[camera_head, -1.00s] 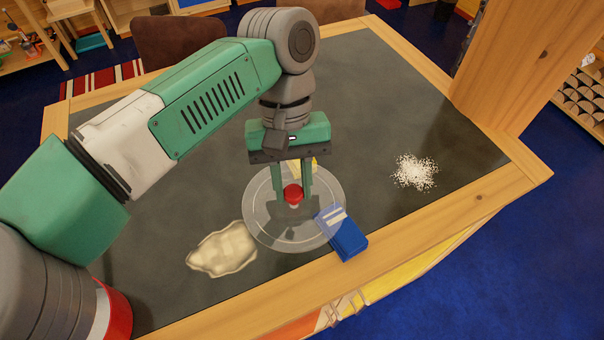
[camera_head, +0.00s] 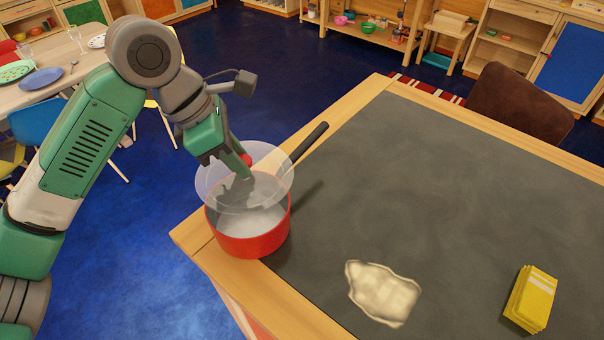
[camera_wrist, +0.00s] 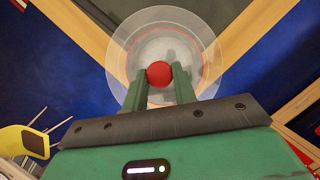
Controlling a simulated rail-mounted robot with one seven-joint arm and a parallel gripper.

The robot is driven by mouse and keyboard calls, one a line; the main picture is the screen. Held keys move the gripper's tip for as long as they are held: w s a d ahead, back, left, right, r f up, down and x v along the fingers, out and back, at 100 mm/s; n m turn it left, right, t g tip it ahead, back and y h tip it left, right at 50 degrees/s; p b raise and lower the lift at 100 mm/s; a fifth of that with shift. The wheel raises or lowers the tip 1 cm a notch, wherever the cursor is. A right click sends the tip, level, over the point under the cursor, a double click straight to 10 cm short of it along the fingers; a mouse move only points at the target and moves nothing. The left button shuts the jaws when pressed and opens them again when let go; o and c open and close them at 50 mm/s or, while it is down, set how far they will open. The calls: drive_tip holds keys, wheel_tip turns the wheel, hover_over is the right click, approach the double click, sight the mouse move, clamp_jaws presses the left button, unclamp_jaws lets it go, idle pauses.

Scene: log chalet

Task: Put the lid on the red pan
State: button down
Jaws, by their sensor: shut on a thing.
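The red pan (camera_head: 252,243) stands at the near left corner of the table, its dark handle (camera_head: 308,142) pointing up and right. The clear glass lid (camera_head: 212,188) is above the pan's opening, overlapping it in the head view and shifted slightly toward the back. My gripper (camera_head: 246,162) is shut on the lid's red knob, which shows between the fingers in the wrist view (camera_wrist: 159,74). In the wrist view the pan's rim shows through the lid (camera_wrist: 121,45) as a faint red ring.
The dark table top (camera_head: 440,190) is mostly clear. A pale spill (camera_head: 383,293) and a yellow packet or sponge (camera_head: 531,299) lie on it. A brown chair (camera_head: 520,103) stands at the far edge. A dining table with plates (camera_head: 42,78) is at the back left.

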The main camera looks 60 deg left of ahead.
sight(231, 176)
drive_tip(key=shift+s+a+n, duration=0.3)
drive_tip(key=shift+s, duration=0.05)
drive_tip(key=shift+f+b, duration=0.1)
drive_tip(key=shift+b, duration=0.4)
wheel_tip(231, 176, down, 7)
drive_tip(key=b, duration=0.6)
drive_tip(key=shift+b, duration=0.3)
drive_tip(key=shift+f+b, duration=0.2)
drive_tip(key=shift+b, duration=0.35)
drive_tip(key=c, duration=0.6)
unclamp_jaws()
